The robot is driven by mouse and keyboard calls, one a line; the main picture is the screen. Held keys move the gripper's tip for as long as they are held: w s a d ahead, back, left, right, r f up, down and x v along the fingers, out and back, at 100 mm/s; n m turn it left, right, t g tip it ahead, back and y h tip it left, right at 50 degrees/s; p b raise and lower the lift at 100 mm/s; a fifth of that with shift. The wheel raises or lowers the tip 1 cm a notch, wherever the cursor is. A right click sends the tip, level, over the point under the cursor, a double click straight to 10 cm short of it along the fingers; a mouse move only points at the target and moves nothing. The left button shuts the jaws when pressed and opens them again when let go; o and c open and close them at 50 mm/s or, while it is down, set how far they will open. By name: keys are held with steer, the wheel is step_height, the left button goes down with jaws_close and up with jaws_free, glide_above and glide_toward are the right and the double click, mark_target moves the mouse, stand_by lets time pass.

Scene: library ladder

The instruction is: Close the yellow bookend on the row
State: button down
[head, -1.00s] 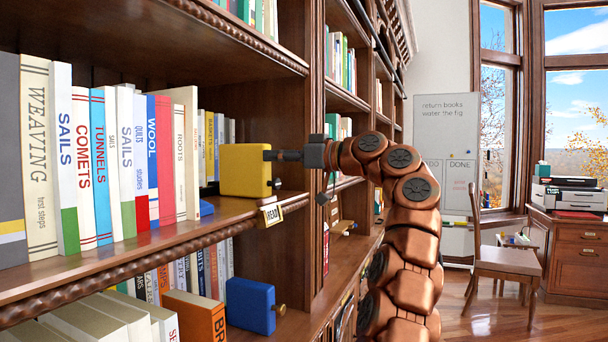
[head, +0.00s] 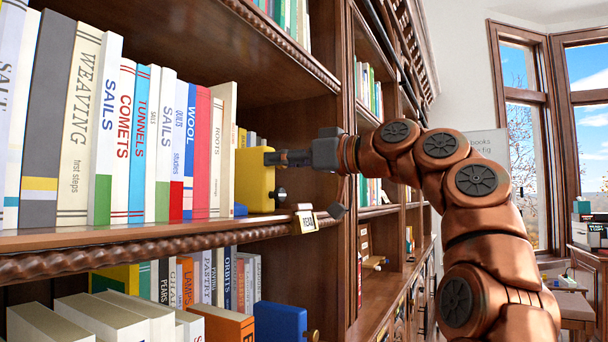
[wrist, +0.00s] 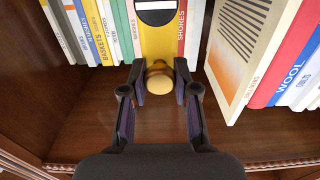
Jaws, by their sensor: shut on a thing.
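The yellow bookend (head: 256,185) stands on the middle shelf (head: 150,236), at the right end of the book row (head: 150,145). My gripper (head: 273,158) reaches in from the right and is shut on its front. In the wrist view my gripper (wrist: 159,74) has one finger on each side of the bookend (wrist: 158,40), with its round brass knob (wrist: 159,83) showing between them. The row's end book (wrist: 248,45), with an orange striped cover, stands to the right there, a gap apart from the bookend. In the head view the end book (head: 224,140) partly overlaps the bookend.
A READ tag (head: 308,221) hangs on the shelf edge under my gripper. A blue bookend (head: 280,320) stands on the lower shelf. More books (wrist: 90,30) stand behind the bookend. The shelf in front of it is bare. A wooden upright (head: 338,110) rises close to my wrist.

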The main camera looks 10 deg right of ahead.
steer(key=shift+s+a+b, duration=0.9)
steer(key=shift+s+a, duration=0.55)
steer(key=shift+s, duration=0.15)
steer(key=c, duration=0.9)
jaws_free()
steer(key=shift+a+r, duration=0.1)
steer(key=shift+v, duration=6.1)
